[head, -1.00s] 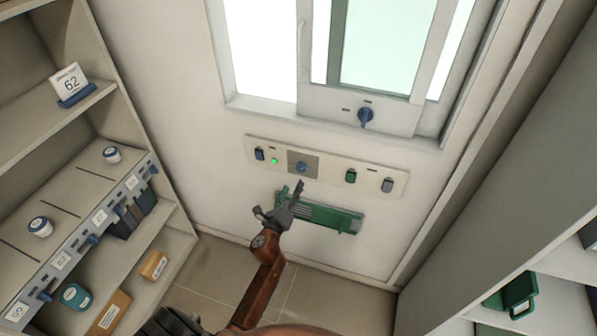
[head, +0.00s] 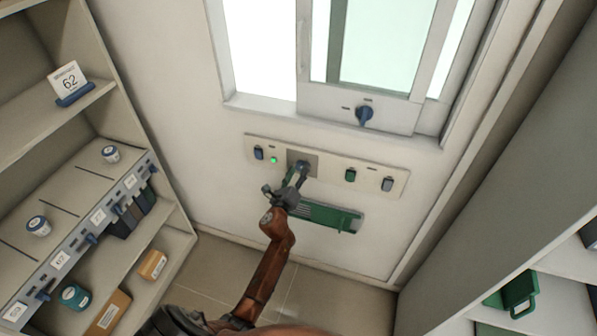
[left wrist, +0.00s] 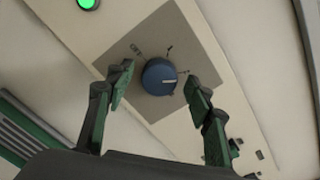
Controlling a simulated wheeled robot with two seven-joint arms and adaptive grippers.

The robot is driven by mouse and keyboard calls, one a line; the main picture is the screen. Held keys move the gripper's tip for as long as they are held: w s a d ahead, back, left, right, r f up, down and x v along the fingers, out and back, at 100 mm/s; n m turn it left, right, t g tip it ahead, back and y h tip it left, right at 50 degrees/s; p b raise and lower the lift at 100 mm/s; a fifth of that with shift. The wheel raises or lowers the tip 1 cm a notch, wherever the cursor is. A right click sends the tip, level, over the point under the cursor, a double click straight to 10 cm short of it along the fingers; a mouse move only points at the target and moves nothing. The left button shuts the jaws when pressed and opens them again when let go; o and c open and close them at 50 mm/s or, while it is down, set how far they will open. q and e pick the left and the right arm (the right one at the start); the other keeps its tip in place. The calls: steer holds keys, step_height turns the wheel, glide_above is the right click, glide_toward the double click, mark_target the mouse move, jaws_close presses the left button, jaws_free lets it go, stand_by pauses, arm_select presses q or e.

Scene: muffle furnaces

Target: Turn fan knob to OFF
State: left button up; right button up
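The fan knob (left wrist: 160,77) is a round blue knob with a pale pointer line, on a grey square plate (left wrist: 133,56) in the left wrist view. The plate is set in a cream wall panel (head: 325,169) below the window in the head view. My left gripper (left wrist: 158,84) is open, with one finger on each side of the knob and a visible gap to it. In the head view my left gripper (head: 297,172) covers most of the knob. My right gripper is not in view.
A lit green lamp (head: 273,160) and a blue switch (head: 258,154) are left of the plate. A green vented unit (head: 332,216) is below. Shelves (head: 60,117) stand at the left.

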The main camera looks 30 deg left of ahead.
arm_select(q)
steer(key=c, duration=1.1)
